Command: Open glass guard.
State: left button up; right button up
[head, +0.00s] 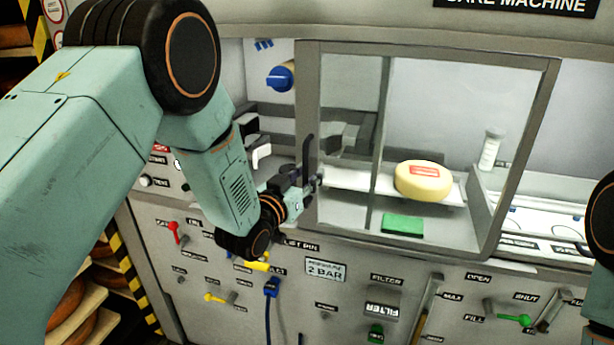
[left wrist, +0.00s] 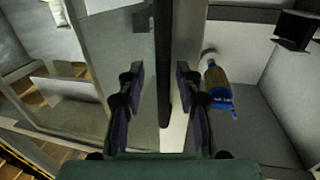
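The glass guard (head: 309,90) is a grey-framed clear panel in the front of the machine. Its dark upright handle (head: 308,153) is on the left frame edge. My left gripper (head: 314,182) is at the lower part of this handle. In the left wrist view, my left gripper (left wrist: 160,75) has its two fingers apart, with the dark handle bar (left wrist: 162,50) between them. Neither finger clearly touches the bar. My right gripper is out of view.
Behind the glass are a pale yellow cheese wheel (head: 424,183) with a red label and a green block (head: 402,223). Levers, including a red one (head: 173,230), project from the panel below.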

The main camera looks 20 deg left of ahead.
pick_arm(q)
jog(key=shift+w+a, duration=0.1)
jog(key=v, duration=1.2)
